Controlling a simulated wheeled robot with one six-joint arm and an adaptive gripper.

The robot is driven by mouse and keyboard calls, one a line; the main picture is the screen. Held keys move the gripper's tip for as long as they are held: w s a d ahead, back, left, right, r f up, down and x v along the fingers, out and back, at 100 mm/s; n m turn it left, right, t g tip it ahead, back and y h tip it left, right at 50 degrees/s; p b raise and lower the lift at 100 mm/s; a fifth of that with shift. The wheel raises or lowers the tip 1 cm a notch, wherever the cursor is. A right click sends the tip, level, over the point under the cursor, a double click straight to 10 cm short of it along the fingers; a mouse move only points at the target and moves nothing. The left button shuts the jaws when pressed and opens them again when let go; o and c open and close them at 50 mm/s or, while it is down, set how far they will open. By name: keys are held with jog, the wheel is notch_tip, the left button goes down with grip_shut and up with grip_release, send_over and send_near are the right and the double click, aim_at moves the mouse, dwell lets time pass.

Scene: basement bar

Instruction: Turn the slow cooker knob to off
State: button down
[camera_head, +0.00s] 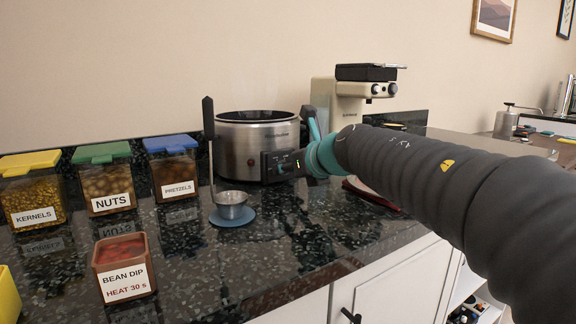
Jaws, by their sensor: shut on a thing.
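The slow cooker (239,148) is a round brushed-steel pot with a dark rim, standing on the counter against the wall. A black control panel (280,164) with small pale markings and a small yellow mark sticks out at its front right. My arm reaches in from the right, and its teal wrist ends at the right side of the panel. My gripper (300,161) is there at the panel, shut on the knob. The fingertips and the knob are mostly hidden by the wrist, so the knob's setting cannot be read.
A ladle (232,205) rests upright on a blue round rest (232,217) left of the panel. Boxes of kernels (33,190), nuts (104,179) and pretzels (173,167) stand left; bean dip (123,266) is in front. A cream appliance (350,100) stands behind my arm.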

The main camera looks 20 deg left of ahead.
jog(key=shift+f+n+t+h, duration=0.1)
jog(key=shift+n+t+h, duration=0.2)
jog(key=shift+n, duration=0.4)
jog(key=c, duration=0.8)
grip_release()
jog(key=shift+o, duration=0.2)
jog(key=shift+s+d, duration=0.1)
jog(key=shift+s, duration=0.05)
jog(key=shift+s+d+r, duration=0.25)
jog(key=v, duration=1.1)
